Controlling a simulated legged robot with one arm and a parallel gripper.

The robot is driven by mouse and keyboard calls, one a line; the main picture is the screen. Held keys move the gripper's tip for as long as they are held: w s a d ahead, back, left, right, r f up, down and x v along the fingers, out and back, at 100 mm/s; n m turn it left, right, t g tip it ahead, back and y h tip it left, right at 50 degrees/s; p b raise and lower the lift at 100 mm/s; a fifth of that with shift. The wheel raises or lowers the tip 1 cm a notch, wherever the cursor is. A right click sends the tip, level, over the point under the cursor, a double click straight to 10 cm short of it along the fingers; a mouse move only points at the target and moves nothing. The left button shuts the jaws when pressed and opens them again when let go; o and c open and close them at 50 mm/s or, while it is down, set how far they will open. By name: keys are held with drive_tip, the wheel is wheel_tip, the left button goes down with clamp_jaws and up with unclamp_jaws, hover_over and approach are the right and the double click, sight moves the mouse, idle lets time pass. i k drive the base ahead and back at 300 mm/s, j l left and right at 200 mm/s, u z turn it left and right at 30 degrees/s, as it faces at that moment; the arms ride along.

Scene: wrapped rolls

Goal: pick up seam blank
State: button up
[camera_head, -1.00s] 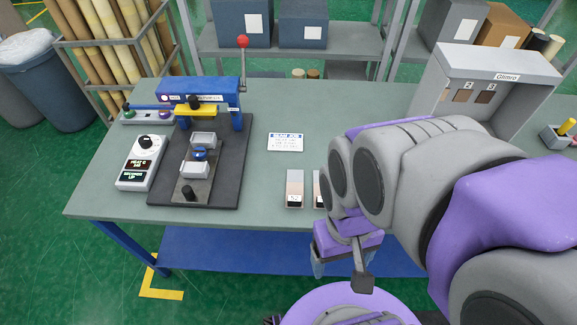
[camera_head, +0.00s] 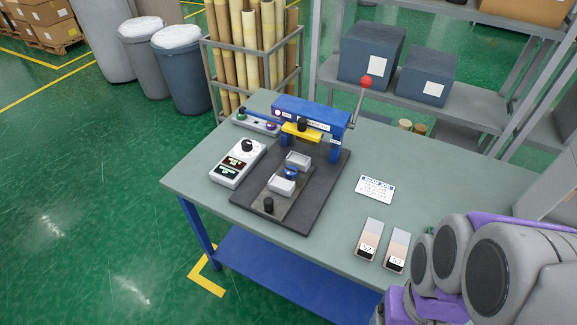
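Two flat, pale brown-and-grey pieces with white number labels lie side by side on the bench's front part. They look like the seam blanks: a left blank (camera_head: 369,239) and a right blank (camera_head: 397,250). The label digits are too small to read surely. My gripper (camera_head: 404,308) shows only as purple and grey parts at the bottom edge, in front of and below the blanks in the picture. Its fingertips are cut off, so its opening is hidden. Both blanks lie apart from it on the bench.
A blue press (camera_head: 310,115) with a red-knobbed lever stands on a dark base plate. A control box (camera_head: 238,163) is left of it. A white sign card (camera_head: 375,189) lies behind the blanks. The bench top (camera_head: 335,225) is clear between press and blanks. My arm covers the right side.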

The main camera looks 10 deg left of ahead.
sight(367, 246)
drive_tip(key=j, duration=1.45)
drive_tip(key=i+z, duration=0.05)
drive_tip(key=i, duration=0.05)
